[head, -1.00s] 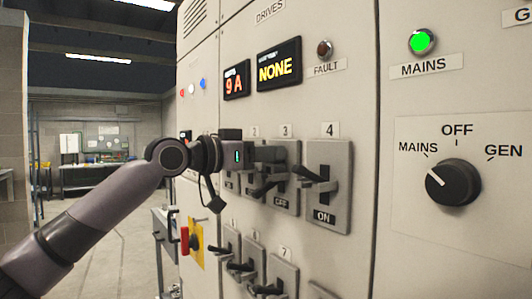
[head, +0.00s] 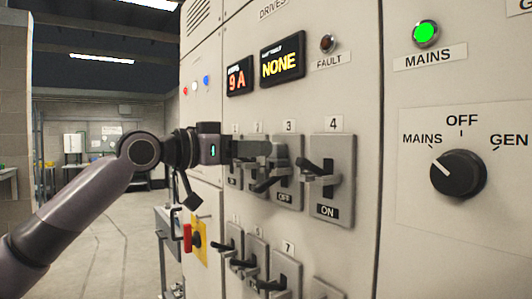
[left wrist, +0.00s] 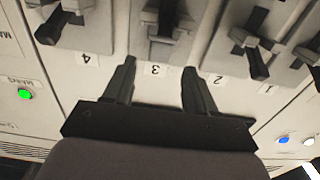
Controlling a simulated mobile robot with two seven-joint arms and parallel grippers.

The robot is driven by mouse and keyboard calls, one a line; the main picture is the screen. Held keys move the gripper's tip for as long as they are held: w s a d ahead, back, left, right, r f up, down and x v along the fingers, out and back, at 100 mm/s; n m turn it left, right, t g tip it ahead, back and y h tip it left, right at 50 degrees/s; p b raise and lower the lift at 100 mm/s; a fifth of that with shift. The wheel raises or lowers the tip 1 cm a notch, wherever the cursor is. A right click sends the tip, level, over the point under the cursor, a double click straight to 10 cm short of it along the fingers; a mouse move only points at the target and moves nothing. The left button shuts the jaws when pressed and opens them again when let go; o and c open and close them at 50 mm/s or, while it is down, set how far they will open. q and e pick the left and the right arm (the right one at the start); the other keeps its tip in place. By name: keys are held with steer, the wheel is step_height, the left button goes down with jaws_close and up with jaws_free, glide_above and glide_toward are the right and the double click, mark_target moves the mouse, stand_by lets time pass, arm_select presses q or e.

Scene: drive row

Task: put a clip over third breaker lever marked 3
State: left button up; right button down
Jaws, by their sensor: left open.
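My left gripper (head: 268,148) is in front of the panel near the labels 2 and 3, a little above that lever. In the left wrist view, which is upside down, its two fingers (left wrist: 158,66) are apart with nothing between them. The label 3 (left wrist: 155,70) shows in the gap, and the third lever (left wrist: 165,20) lies beyond the fingertips. I see no clip in either view. My right gripper is out of view.
Breaker 4 (head: 340,200), marked ON, stands close on the right, its lever sticking out. Breaker 2 (head: 250,177) is close on the left. A lower row with breaker 7 (head: 287,270) juts out below. A yellow-backed red handle (head: 198,240) is at lower left.

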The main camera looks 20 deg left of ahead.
arm_select(q)
steer(key=b+v, duration=0.1)
steer(key=v, duration=0.6)
steer(key=shift+s+a, duration=0.1)
steer(key=shift+s, duration=0.05)
stand_by(0.4)
